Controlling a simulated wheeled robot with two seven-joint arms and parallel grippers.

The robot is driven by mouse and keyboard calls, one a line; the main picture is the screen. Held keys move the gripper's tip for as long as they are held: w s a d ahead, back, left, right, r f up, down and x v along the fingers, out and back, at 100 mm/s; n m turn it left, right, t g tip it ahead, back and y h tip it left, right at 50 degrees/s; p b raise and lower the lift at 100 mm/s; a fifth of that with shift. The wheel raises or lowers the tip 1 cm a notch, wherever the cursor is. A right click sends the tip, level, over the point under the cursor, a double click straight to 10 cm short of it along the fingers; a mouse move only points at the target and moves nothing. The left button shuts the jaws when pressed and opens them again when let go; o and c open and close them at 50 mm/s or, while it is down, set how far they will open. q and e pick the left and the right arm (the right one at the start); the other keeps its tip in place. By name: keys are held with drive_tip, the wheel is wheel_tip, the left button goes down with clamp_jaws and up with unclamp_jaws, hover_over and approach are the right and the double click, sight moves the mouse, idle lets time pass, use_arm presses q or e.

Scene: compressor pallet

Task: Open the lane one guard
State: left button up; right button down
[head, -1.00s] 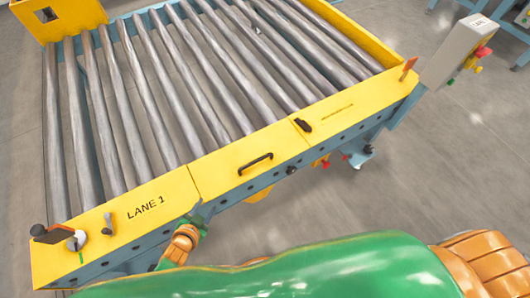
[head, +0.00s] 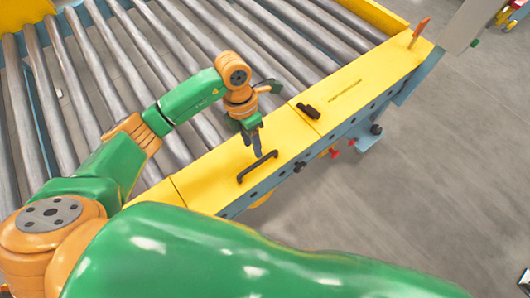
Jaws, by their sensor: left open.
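The lane one guard (head: 285,134) is a yellow panel section on the near rail of the roller conveyor, lying flat and level with the rail parts beside it. A black bar handle (head: 257,167) stands on it near its front edge. My left gripper (head: 257,151) is open, pointing down just behind the handle; I cannot tell whether a finger touches it. A small black latch (head: 309,110) sits at the guard's right seam. My left arm covers part of the guard's left end, and the LANE 1 lettering is out of sight. My right gripper is not in view.
Grey rollers (head: 100,75) fill the conveyor behind the rail. An orange upright tab (head: 419,31) stands at the rail's right end, near a grey control box (head: 467,24). Red and black knobs hang below the rail.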

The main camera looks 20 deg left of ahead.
sight(257, 163)
use_arm(q)
drive_tip(key=f, duration=0.4)
drive_tip(key=s+d+f, duration=0.1)
drive_tip(key=shift+f, duration=0.4)
drive_tip(key=shift+s, duration=0.1)
clamp_jaws()
idle(0.9)
